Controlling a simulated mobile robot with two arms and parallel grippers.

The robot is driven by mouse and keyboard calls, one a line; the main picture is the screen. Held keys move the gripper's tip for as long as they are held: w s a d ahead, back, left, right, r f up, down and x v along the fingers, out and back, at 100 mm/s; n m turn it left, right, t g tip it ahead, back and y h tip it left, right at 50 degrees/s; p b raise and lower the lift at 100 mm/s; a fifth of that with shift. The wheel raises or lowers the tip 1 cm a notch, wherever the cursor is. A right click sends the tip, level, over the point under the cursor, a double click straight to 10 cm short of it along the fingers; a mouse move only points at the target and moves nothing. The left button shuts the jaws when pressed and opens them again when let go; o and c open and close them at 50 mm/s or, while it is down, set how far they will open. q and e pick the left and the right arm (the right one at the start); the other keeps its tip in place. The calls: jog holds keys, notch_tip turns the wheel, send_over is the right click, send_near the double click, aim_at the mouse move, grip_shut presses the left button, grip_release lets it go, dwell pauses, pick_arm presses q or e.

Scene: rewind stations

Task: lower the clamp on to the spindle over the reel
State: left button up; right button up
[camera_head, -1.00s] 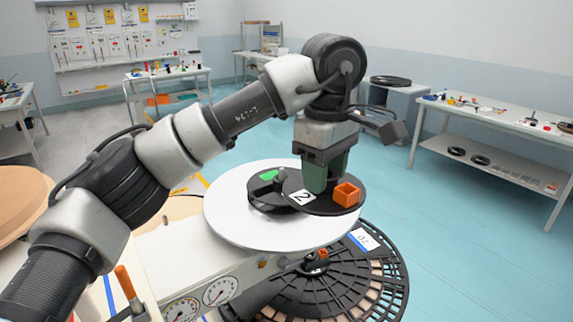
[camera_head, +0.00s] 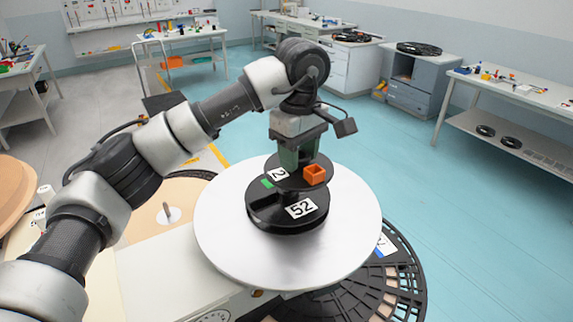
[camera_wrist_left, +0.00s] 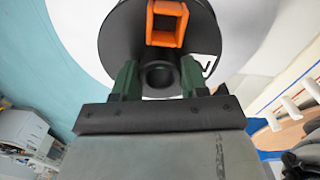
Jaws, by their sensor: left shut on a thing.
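My left gripper (camera_head: 297,158) points down with its green fingers shut on the clamp (camera_head: 290,183). The clamp is a black disc with a label "2" and an orange square block (camera_head: 314,175) on top. In the left wrist view, the fingers (camera_wrist_left: 160,78) sit on either side of the clamp's dark round hub (camera_wrist_left: 159,76). My right gripper is not in view.
The white plate (camera_head: 225,225) is bare around the reel. A large black slotted disc (camera_head: 407,290) lies lower at the right. A wooden disc with a short peg (camera_head: 167,212) is at the left. Tables stand farther back, beyond open blue floor.

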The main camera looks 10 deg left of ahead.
aim_at(286, 172)
pick_arm(q)
jog(key=a, duration=0.1)
jog(key=w+a+f, duration=0.1)
jog(key=shift+w+a+f+p, duration=0.2)
jog(key=shift+a+f+p, duration=0.1)
jog(key=shift+p, duration=0.1)
jog(key=shift+s+f+p, duration=0.1)
jog(key=shift+f+p, duration=0.2)
jog(key=shift+f, duration=0.05)
notch_tip(286, 172, down, 2)
jog(key=shift+f+p, duration=0.2)
jog(key=shift+p, duration=0.45)
jog(key=shift+f, duration=0.6)
jog(key=o, duration=1.1)
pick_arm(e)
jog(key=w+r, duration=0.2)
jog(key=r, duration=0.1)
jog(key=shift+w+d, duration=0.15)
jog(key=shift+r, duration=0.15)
